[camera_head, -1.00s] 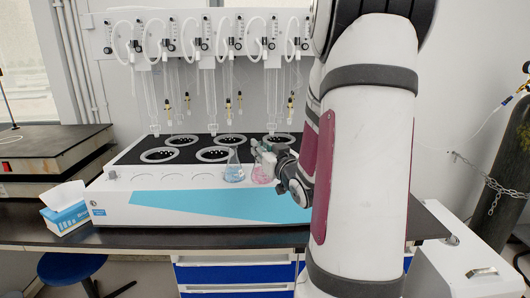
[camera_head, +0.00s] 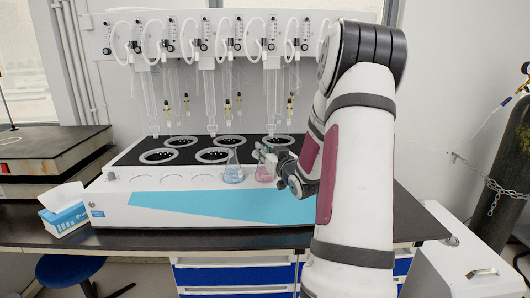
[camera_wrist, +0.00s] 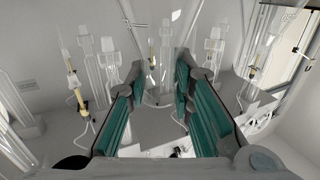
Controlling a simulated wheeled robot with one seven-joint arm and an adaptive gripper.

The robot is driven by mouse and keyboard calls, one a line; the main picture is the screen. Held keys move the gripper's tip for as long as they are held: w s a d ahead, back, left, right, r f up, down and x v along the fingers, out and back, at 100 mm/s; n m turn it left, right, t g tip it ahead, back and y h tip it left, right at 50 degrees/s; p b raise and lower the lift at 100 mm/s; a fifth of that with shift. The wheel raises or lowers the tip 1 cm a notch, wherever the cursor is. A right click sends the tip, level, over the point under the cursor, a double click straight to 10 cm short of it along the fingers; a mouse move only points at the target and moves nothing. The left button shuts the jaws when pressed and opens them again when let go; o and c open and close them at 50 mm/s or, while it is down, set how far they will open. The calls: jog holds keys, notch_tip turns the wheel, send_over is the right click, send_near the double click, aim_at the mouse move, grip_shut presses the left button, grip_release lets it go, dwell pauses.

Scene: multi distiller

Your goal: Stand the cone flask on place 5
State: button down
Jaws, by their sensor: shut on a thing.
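A cone flask with pink liquid (camera_head: 265,173) is at the right end of the distiller's white front ledge. My gripper (camera_head: 267,153) is at its neck, shut on it. In the wrist view, clear glass (camera_wrist: 158,90) shows between the green-padded fingers of my gripper (camera_wrist: 160,78). The flask looks upright; I cannot tell whether its base touches the ledge. A second cone flask with blue liquid (camera_head: 233,174) stands just to its left, apart from it. No place number is legible, so I cannot tell which is place 5.
The distiller (camera_head: 130,197) has several dark round heater wells (camera_head: 213,155) behind the ledge. Shallow round marks (camera_head: 172,179) on the ledge to the left are empty. Glass tubes and hoses (camera_head: 208,85) hang above the wells. A tissue box (camera_head: 66,218) stands at the left.

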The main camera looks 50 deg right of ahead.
jog(key=shift+f, duration=0.25)
jog(key=c, duration=1.4)
grip_release()
jog(key=shift+r, duration=0.1)
